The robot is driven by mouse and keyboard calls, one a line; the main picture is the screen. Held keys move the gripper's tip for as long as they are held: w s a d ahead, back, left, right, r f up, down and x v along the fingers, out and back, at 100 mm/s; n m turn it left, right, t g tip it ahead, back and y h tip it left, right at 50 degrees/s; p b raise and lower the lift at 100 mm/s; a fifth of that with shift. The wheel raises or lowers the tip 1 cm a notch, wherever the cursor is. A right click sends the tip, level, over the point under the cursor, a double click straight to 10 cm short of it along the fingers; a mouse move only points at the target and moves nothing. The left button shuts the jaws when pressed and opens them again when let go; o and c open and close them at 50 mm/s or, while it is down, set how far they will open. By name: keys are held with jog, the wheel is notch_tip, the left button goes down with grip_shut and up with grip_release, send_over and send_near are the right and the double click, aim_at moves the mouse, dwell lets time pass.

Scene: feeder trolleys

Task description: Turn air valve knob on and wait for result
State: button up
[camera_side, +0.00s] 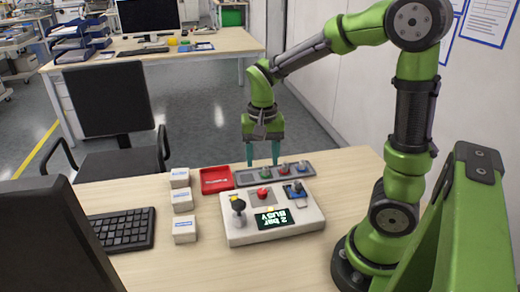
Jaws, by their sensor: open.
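A light grey control box (238,236) stands on the desk. I cannot tell which is the air valve knob. Its dark display (273,219) shows bright text upside down, apparently "2 bar" and "BUSY". My gripper (262,162) points down with its two teal fingers apart and empty. It is behind the control box, over or near the far edge of the grey tray (246,180).
The grey tray holds several small coloured knobs. A red tray (216,188) and several small white boxes (184,229) stand left of it. The wooden desk front (200,270) is clear.

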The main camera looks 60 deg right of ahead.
notch_tip(320, 180, up, 6)
jog(key=shift+r, duration=0.25)
dwell(2.8)
